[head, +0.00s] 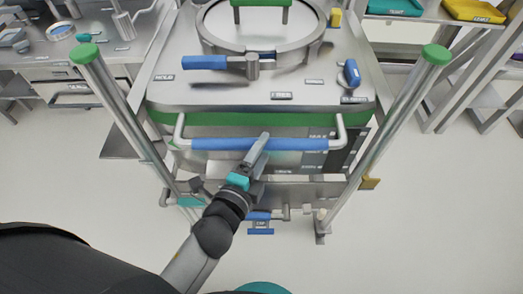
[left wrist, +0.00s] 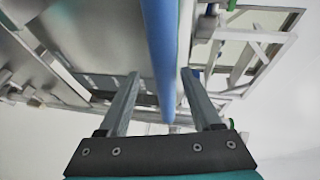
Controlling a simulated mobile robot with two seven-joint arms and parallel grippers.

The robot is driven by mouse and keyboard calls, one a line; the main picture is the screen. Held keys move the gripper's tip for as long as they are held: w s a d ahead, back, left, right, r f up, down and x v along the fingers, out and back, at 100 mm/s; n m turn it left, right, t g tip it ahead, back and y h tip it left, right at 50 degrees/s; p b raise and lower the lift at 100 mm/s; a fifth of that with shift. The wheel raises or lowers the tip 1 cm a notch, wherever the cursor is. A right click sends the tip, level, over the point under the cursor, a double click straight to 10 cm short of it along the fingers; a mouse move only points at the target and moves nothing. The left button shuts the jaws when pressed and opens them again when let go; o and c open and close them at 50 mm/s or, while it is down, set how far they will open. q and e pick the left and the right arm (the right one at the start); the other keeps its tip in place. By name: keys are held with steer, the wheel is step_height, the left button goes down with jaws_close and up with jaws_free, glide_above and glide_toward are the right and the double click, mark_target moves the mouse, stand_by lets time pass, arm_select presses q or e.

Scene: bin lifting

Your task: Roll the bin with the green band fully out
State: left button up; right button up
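The steel bin (head: 215,96) with the green band (head: 160,118) stands upright ahead of me in the head view, between two slanted posts. A handle with a blue grip (head: 215,144) runs across its front. My left gripper (head: 262,143) reaches up to the middle of this handle. In the left wrist view the blue grip (left wrist: 160,40) runs between the two spread fingers of the left gripper (left wrist: 159,74), with a gap visible beside it. Whether a finger touches it is unclear. My right gripper is not in view.
Posts with green caps, left (head: 84,53) and right (head: 436,54), flank the bin. A low frame with a blue pedal (head: 260,231) is below the handle. A steel bench (head: 100,48) stands left, shelves with trays (head: 475,10) right.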

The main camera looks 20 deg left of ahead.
arm_select(q)
steer(key=shift+s, duration=0.1)
steer(key=b+v, duration=0.2)
steer(key=v, duration=1.3)
steer(key=shift+f, duration=0.1)
steer(key=b, duration=0.2)
glide_toward(261, 124)
steer(key=w+d, duration=0.2)
steer(key=w, duration=0.1)
steer(key=w+d, duration=0.1)
steer(key=shift+w+d+r, duration=0.2)
steer(key=shift+r, duration=0.1)
stand_by(0.6)
jaws_close()
stand_by(0.5)
